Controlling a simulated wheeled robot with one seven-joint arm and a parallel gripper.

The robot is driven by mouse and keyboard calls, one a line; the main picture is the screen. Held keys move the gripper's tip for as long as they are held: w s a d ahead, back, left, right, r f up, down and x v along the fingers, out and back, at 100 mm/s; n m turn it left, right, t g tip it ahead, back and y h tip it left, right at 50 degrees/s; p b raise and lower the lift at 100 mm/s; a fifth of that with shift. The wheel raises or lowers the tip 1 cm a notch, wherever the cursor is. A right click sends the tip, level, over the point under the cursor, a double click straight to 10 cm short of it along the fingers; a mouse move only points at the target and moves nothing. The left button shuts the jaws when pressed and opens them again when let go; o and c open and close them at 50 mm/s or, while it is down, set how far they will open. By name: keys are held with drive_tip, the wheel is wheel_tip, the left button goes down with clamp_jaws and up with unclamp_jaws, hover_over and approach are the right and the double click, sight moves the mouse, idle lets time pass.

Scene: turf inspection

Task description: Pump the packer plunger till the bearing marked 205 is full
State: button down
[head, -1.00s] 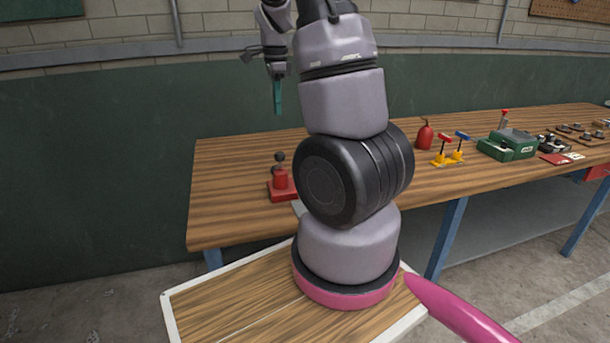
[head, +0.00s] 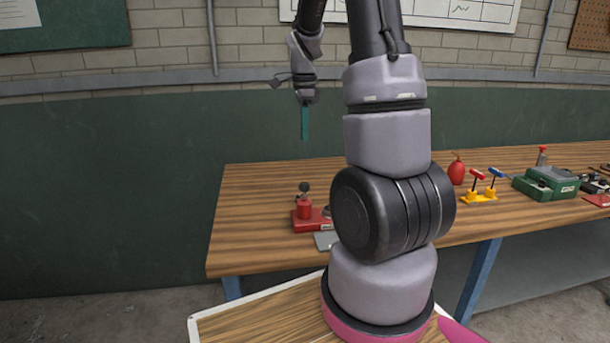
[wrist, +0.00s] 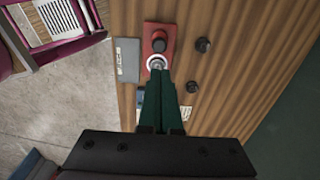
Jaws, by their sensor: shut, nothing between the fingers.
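The packer is a red base (head: 302,225) at the left end of the bench, with a red cylinder (head: 304,208) topped by a black knob (head: 305,187), seemingly the plunger. In the wrist view the red packer (wrist: 158,36) shows from above, with a pale metal ring (wrist: 157,62), perhaps a bearing, at its near end. My gripper (head: 305,137) points down above and behind the packer in the head picture, its green fingers together and empty. In the wrist view the fingertips (wrist: 158,76) overlap the area just below the ring. No 205 marking is readable.
A red bulb-shaped object (head: 457,171), a yellow stand with red and blue handles (head: 480,197) and a green box (head: 546,184) stand farther right on the wooden bench (head: 255,205).

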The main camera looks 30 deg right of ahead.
sight(305, 183)
wheel_tip(305, 183, down, 13)
drive_tip(key=shift+f, duration=0.25)
idle(0.3)
drive_tip(key=shift+s+f, duration=0.1)
drive_tip(key=shift+f, duration=1)
drive_tip(key=shift+r, duration=0.2)
wheel_tip(305, 183, up, 14)
idle(0.9)
